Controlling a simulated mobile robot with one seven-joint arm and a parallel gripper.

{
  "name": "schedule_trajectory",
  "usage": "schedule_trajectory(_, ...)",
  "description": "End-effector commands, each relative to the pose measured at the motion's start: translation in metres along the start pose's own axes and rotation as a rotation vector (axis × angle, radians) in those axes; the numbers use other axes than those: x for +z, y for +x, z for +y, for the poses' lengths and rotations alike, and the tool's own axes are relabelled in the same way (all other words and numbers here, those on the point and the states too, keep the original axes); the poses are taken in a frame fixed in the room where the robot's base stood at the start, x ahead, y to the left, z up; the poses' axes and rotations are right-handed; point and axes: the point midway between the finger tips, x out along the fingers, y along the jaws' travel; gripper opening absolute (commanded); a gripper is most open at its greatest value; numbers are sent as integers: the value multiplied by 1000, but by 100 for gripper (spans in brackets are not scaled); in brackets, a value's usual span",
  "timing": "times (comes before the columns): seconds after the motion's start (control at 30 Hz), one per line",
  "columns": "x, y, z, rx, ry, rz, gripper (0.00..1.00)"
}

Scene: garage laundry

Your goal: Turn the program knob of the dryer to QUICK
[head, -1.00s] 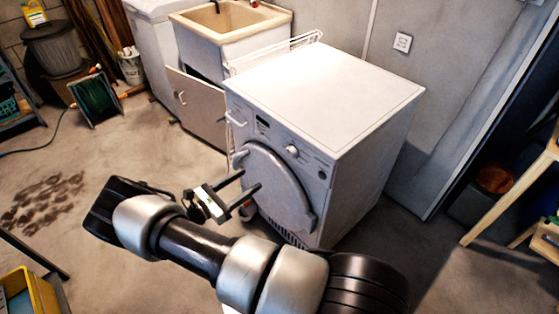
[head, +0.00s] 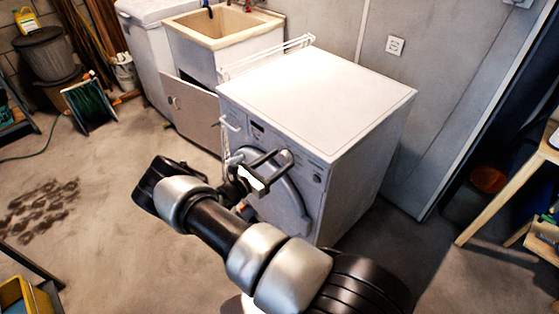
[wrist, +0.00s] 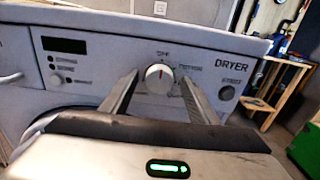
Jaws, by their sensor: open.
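The dryer (head: 318,95) is a white front-loader with a round door and a control panel on its front. In the wrist view the program knob (wrist: 159,79) is pale and round, with a red mark at its top. Small labels stand above it and to its right, too blurred to read surely. My gripper (wrist: 158,85) is open, one finger left and one right of the knob, with gaps showing on both sides. Contact is not visible. In the head view my gripper (head: 281,156) is at the panel and largely hides the knob.
The panel has a dark display (wrist: 64,45) with small indicators on the left and a round button (wrist: 227,93) on the right. A sink (head: 228,25) and an open cabinet door (head: 195,115) stand left of the dryer. A wooden table (head: 505,180) is at far right.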

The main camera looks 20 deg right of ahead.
Motion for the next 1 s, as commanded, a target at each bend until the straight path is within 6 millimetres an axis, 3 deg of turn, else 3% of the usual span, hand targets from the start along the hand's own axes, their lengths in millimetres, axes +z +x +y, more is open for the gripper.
schedule_trajectory(0.37, 0, 7, 0, 1, 0, 0, 55)
schedule_trajectory(0.6, 0, 7, 0, 0, 0, 0, 16)
schedule_trajectory(1.0, -1, 6, 0, 0, 73, 0, 15)
